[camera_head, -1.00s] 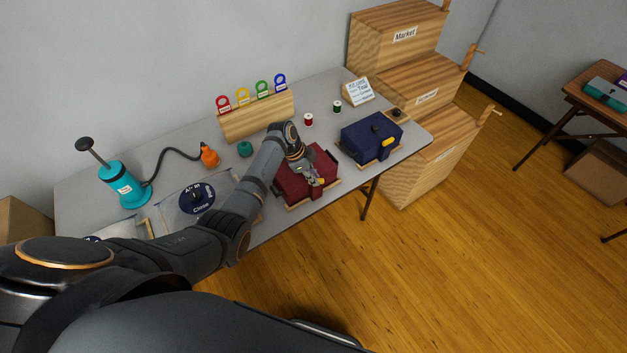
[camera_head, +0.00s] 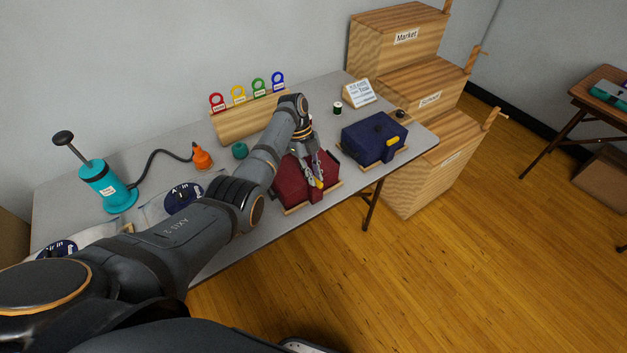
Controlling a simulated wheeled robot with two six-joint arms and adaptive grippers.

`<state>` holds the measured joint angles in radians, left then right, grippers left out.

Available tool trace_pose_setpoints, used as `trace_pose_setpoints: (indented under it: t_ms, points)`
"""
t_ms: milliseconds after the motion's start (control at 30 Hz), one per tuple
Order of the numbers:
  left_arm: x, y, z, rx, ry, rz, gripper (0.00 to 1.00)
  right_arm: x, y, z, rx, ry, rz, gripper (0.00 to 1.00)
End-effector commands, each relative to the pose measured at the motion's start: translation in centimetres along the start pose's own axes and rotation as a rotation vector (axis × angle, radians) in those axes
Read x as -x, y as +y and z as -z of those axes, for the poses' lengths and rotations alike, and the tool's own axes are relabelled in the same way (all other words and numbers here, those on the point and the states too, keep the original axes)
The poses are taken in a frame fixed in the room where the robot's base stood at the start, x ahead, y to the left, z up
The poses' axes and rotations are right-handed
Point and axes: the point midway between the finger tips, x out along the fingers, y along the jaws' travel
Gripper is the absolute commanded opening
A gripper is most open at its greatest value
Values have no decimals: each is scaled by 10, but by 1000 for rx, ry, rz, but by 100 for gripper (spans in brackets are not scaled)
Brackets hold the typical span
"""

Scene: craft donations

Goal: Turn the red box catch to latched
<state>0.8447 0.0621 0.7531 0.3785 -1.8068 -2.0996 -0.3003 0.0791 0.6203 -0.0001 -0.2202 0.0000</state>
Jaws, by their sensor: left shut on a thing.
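The red box (camera_head: 290,183) sits on the grey table near its front edge. Its small yellow catch (camera_head: 319,184) shows at the box's front, above a dark red strap. My left gripper (camera_head: 317,178) reaches down over the box from above and behind, and its fingers are shut on the catch. The fingers partly cover the catch, so its exact angle is hard to tell. My left arm hides part of the box's left and back. My right gripper is not in view.
A blue box (camera_head: 371,139) with a yellow catch stands to the right. A wooden rack (camera_head: 236,121) with coloured rings is behind. A teal pump (camera_head: 108,187) and bagged items lie left. A green spool (camera_head: 338,108) and a sign (camera_head: 359,93) stand at the back.

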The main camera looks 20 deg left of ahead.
Motion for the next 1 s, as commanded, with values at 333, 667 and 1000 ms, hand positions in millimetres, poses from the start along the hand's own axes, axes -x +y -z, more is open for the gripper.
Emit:
trace_pose_setpoints:
  t_ms: [333,667,1000]
  points:
    - [-1,-2,0,-119,0,-49,0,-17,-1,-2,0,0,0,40]
    - [0,-2,0,-140,0,-58,0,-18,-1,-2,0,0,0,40]
    - [0,-2,0,-138,0,-57,31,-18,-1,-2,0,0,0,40]
